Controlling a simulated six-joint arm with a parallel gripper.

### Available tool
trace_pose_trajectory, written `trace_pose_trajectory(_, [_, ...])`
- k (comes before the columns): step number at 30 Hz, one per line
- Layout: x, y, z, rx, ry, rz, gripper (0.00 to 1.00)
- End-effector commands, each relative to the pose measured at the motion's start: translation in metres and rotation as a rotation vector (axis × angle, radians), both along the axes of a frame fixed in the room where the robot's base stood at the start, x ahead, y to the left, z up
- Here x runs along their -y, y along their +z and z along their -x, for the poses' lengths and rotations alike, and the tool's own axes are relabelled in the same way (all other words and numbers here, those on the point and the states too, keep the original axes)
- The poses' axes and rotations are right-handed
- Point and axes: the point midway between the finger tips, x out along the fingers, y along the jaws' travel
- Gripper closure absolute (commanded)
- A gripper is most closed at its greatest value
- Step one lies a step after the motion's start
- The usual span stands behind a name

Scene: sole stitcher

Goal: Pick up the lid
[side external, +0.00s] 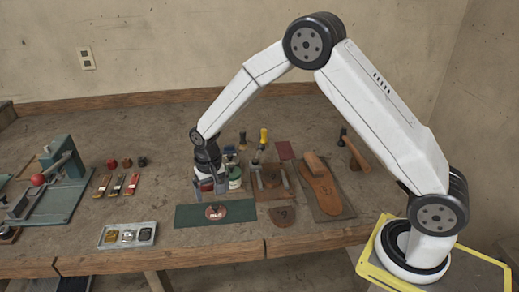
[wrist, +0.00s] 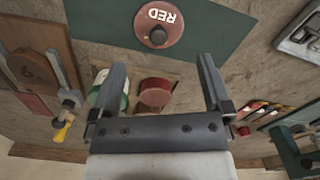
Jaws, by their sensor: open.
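The lid (side external: 216,212) is a round reddish disc marked "RED" with a dark knob in its middle. It lies flat on a dark green mat (side external: 185,215) near the table's front. In the wrist view the lid (wrist: 150,35) is at the top middle, beyond the fingertips. My gripper (side external: 209,188) is open and empty, above and behind the lid, close to the jars. Both spread fingers of my gripper (wrist: 160,68) show in the wrist view, with nothing between the tips.
A red jar (wrist: 156,92) and a green-and-white jar (side external: 235,177) stand behind the mat, near my gripper. A metal tray (side external: 112,236) with small pieces lies left. Tools and a wooden sole form (side external: 322,190) lie right. A green press (side external: 60,165) stands far left.

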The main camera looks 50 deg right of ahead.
Motion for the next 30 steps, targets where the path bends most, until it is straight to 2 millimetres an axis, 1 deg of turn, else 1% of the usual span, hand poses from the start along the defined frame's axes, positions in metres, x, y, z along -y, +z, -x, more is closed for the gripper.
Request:
trace_pose_trajectory(3, [0.0, -0.009, 0.0, -0.001, 0.0, 0.001, 0.0])
trace_pose_trajectory(11, [0.0, -0.013, 0.0, 0.0, 0.0, 0.0, 0.0])
trace_pose_trajectory(14, [0.0, -0.018, 0.001, -0.001, 0.0, 0.0, 0.0])
trace_pose_trajectory(24, [0.001, -0.054, 0.002, 0.0, 0.0, 0.001, 0.0])
trace_pose_trajectory(30, [0.001, -0.063, 0.002, 0.004, 0.0, 0.001, 0.0])
